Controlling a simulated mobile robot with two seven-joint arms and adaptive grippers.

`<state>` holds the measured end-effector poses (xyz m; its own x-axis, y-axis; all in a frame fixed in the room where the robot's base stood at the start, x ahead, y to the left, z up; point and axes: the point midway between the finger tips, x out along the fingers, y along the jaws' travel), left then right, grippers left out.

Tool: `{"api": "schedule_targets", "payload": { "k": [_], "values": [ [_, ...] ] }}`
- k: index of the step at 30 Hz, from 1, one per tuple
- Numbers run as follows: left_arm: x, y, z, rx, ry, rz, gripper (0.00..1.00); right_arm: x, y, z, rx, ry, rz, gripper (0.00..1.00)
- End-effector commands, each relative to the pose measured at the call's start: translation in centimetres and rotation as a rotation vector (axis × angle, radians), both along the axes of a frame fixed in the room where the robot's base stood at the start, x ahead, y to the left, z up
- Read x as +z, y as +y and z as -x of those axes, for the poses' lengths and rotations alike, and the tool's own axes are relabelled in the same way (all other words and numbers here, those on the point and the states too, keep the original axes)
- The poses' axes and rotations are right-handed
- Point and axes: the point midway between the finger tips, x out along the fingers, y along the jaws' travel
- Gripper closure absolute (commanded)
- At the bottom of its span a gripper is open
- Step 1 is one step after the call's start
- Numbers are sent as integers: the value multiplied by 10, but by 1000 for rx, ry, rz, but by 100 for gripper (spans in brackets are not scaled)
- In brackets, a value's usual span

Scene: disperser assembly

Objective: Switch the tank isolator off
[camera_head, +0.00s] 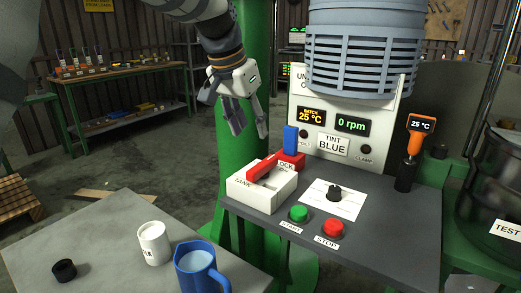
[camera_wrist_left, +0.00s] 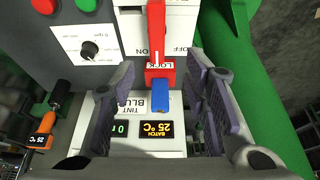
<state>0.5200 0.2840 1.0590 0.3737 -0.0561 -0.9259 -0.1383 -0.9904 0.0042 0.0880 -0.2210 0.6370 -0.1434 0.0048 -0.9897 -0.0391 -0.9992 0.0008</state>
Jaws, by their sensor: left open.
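The tank isolator is a white box (camera_head: 258,196) labelled TANK on the console, with a long red lever (camera_head: 265,166) lying along its top. A red block (camera_head: 293,160) marked LOCK sits at its far end with a blue upright tab (camera_head: 290,138). In the left wrist view, the red lever (camera_wrist_left: 157,28) runs between the ON and OFF marks, and the blue tab (camera_wrist_left: 161,94) appears between my fingers. My left gripper (camera_head: 244,131) is open and empty, above and left of the tab. Contact is not visible. My right gripper is not in view.
The grey console (camera_head: 375,215) carries a green START button (camera_head: 298,213), a red STOP button (camera_head: 333,228) and a black knob (camera_head: 334,192). A vented grey cylinder (camera_head: 362,55) overhangs it. A blue mug (camera_head: 201,270) and white cup (camera_head: 153,243) stand on a front-left table.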

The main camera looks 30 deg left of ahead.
Motion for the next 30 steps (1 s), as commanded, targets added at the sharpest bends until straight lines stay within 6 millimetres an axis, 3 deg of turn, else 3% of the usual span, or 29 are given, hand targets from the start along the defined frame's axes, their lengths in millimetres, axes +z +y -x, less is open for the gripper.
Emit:
{"api": "schedule_targets", "payload": {
  "k": [4, 9, 15, 20, 27, 28, 30],
  "values": [
    [-16, -1, -6, -1, 5, 0, 58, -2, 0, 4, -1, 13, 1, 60],
    [-60, -3, -22, -1, 10, 0, 58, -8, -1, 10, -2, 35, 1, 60],
    [-98, -6, -39, 0, 5, -1, 58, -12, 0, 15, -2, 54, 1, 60],
    [-110, -7, -44, -1, 0, -1, 58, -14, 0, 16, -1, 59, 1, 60],
    [-110, -7, -45, -1, -2, -1, 58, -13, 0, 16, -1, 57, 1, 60],
    [-110, -7, -45, -1, -2, -1, 61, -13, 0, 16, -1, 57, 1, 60],
    [-110, -7, -45, -1, -2, -1, 76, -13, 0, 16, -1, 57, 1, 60]
  ]
}}
